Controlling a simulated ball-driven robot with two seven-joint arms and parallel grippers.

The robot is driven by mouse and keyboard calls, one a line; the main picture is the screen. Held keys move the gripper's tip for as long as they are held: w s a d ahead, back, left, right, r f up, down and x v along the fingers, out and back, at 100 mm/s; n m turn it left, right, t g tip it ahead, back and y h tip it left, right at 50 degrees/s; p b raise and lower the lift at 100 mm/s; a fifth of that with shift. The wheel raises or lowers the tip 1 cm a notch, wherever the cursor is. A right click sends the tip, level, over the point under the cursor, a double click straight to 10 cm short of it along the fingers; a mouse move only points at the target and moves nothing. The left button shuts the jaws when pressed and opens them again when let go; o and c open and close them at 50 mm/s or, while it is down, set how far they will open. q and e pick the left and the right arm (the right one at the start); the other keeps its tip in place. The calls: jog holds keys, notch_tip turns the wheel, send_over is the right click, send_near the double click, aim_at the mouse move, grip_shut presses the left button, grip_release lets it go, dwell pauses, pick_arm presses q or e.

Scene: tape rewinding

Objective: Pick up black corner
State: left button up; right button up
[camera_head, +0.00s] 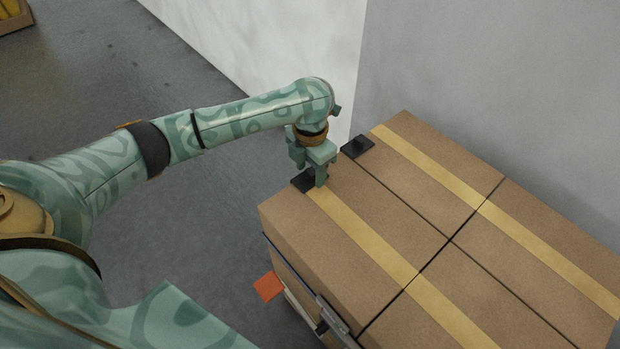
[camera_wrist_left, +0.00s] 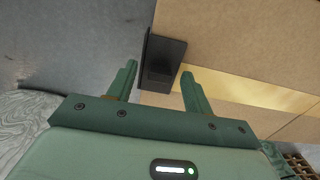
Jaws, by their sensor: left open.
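A black corner (camera_head: 303,181) sits on the near left edge of the cardboard boxes (camera_head: 300,240), at the end of a yellow tape strip. My left gripper (camera_head: 317,176) is right over it, pointing down, and partly hides it. In the left wrist view the black corner (camera_wrist_left: 165,58) shows ahead, between the fingertips of my open left gripper (camera_wrist_left: 158,76). A second black corner (camera_head: 357,147) sits on the far left edge. My right gripper is not in view.
Yellow tape strips (camera_head: 365,240) run across the boxes. An orange square (camera_head: 268,287) and a grey metal piece (camera_head: 331,315) are at the near side. A pale wall (camera_head: 480,80) stands behind. Grey floor (camera_head: 215,205) is open at left.

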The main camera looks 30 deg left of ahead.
pick_arm(q)
jog(key=shift+r, duration=0.15)
jog(key=c, duration=1.1)
jog(key=shift+o, duration=0.2)
jog(key=shift+r, duration=0.15)
